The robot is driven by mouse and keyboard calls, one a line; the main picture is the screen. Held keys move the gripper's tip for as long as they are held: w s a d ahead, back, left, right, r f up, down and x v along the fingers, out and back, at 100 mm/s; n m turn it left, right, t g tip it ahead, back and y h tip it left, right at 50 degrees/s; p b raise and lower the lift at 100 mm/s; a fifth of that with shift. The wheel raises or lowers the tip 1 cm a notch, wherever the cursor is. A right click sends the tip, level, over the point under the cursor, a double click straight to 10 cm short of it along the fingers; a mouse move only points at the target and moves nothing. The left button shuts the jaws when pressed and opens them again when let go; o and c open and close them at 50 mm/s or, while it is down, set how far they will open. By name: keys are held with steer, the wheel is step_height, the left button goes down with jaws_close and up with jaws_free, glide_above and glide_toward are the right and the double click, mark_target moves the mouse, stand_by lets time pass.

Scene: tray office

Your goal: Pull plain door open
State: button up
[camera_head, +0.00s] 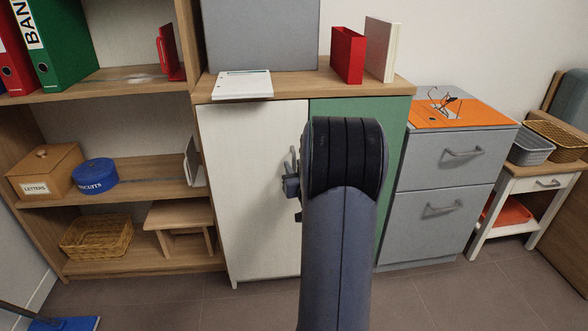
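A low wooden cabinet with two doors stands in the middle of the view. Its left door is the plain whitish one (255,190) and looks shut. Its right door is green (393,140) and is partly covered by my arm. The plain door's grey handle (293,158) is near its right edge. My gripper (291,187) shows only in part, sticking out left of my arm at the handle's lower part. My arm hides the rest of it, so I cannot tell whether its fingers are open, shut or touching the handle.
An open shelf (130,165) stands at the left, grey drawers (440,190) at the right.

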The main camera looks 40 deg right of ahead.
steer(key=shift+w+d, duration=0.15)
steer(key=shift+w, duration=0.3)
jaws_close()
stand_by(0.3)
